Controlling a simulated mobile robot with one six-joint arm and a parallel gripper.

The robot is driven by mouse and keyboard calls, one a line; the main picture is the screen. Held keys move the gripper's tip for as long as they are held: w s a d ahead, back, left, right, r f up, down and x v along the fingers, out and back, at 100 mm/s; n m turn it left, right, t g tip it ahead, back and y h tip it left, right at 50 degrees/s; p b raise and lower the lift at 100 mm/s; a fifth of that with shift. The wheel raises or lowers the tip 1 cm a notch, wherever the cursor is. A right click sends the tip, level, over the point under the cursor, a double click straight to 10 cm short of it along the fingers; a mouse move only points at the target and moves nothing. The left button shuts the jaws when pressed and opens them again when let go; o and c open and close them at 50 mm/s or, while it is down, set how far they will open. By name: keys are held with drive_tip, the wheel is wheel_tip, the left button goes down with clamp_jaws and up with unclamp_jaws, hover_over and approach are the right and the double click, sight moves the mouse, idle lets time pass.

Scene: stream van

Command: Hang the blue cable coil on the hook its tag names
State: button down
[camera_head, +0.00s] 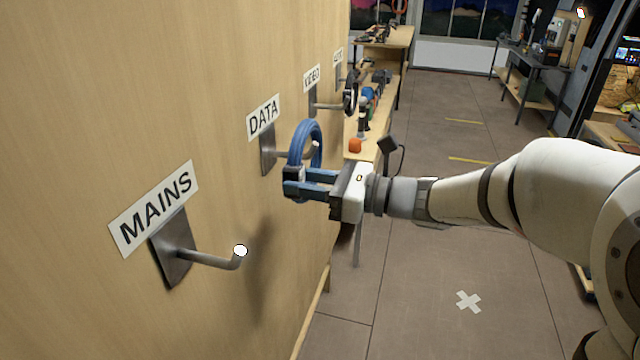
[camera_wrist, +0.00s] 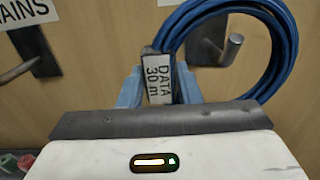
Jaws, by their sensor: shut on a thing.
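The blue cable coil (camera_head: 295,145) is held upright by my gripper (camera_head: 298,183), whose jaws are shut at its tag end. In the wrist view the coil (camera_wrist: 283,50) loops up and right from the fingers (camera_wrist: 158,88). Its tag (camera_wrist: 157,80) reads "DATA 30 m". The DATA hook (camera_head: 268,150) is on the wooden wall below the DATA label (camera_head: 263,117). In the head view its tip (camera_head: 315,147) shows inside the ring. In the wrist view the hook (camera_wrist: 228,48) also appears within the ring. I cannot tell whether the ring is around the hook or only in front.
The empty MAINS hook (camera_head: 205,259) sticks out nearer me, under the MAINS label (camera_head: 153,208). Beyond are the VIDEO hook (camera_head: 314,102) and a black coil (camera_head: 351,91). A bench (camera_head: 384,110) with an orange item (camera_head: 355,145) stands farther along.

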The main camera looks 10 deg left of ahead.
drive_tip(key=shift+a, duration=1.4)
drive_tip(key=shift+w+f+b, duration=0.1)
drive_tip(key=shift+f+b, duration=1.05)
drive_tip(key=shift+f, duration=0.25)
drive_tip(key=c, duration=1)
unclamp_jaws()
drive_tip(key=shift+o, duration=0.2)
drive_tip(key=shift+d, duration=0.1)
drive_tip(key=s+d, duration=0.1)
drive_tip(key=d, duration=1.4)
drive_tip(key=shift+s+d, duration=0.15)
drive_tip(key=shift+d, duration=0.15)
